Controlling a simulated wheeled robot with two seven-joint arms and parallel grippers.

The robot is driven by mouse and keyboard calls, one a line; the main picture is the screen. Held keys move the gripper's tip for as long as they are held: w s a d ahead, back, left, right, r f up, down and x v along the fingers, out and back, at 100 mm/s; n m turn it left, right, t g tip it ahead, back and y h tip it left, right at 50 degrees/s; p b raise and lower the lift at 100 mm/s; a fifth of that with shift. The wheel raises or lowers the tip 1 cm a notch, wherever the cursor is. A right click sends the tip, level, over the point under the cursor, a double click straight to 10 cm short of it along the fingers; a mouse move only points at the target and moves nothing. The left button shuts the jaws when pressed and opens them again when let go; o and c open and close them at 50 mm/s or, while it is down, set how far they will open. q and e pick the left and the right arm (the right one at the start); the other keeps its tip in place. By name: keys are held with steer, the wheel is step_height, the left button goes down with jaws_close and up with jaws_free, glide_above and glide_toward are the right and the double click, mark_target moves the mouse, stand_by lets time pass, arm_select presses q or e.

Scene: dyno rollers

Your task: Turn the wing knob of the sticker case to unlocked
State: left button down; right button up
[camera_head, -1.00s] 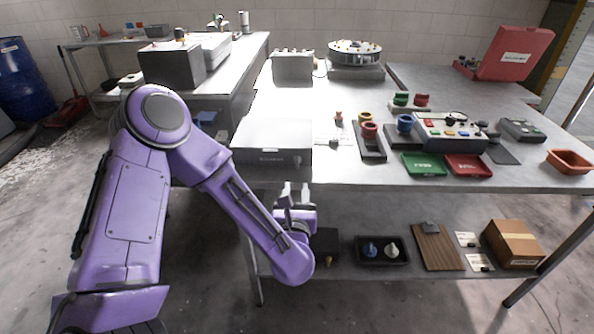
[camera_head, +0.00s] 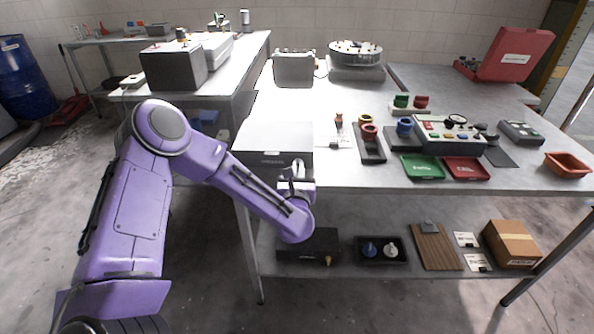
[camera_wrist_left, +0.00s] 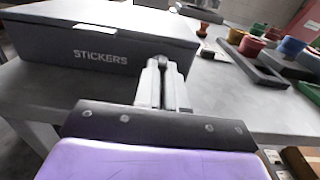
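The sticker case (camera_head: 272,136) is a grey flat box at the table's front left edge. Its front, marked STICKERS, also shows in the left wrist view (camera_wrist_left: 100,57). My left gripper (camera_head: 292,170) is just in front of the right part of that face. In the left wrist view its two fingers (camera_wrist_left: 165,68) point at the case's right front end, with only a narrow gap visible between them. The wing knob is hidden behind the fingers, so I cannot tell whether they touch or grip it. My right gripper is not in view.
Right of the case stand a dark tray (camera_head: 371,150) with coloured rings, a green tray (camera_head: 423,170), a red tray (camera_head: 466,172) and a control box (camera_head: 449,135). A lower shelf (camera_head: 345,270) below holds a dark box (camera_head: 305,247) and a cardboard box (camera_head: 512,243).

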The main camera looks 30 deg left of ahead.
arm_select(q)
steer(key=shift+m, duration=0.3)
steer(key=m+b, duration=0.1)
steer(key=m, duration=0.2)
steer(key=shift+m, duration=0.3)
steer(key=m, duration=0.5)
steer(key=shift+d+m, duration=0.15)
steer(key=shift+m, duration=0.15)
steer(key=m, duration=0.4)
steer(key=shift+f, duration=0.1)
steer(key=shift+f+m, duration=0.1)
steer(key=shift+m, duration=1.9)
steer(key=c, duration=1.2)
jaws_free()
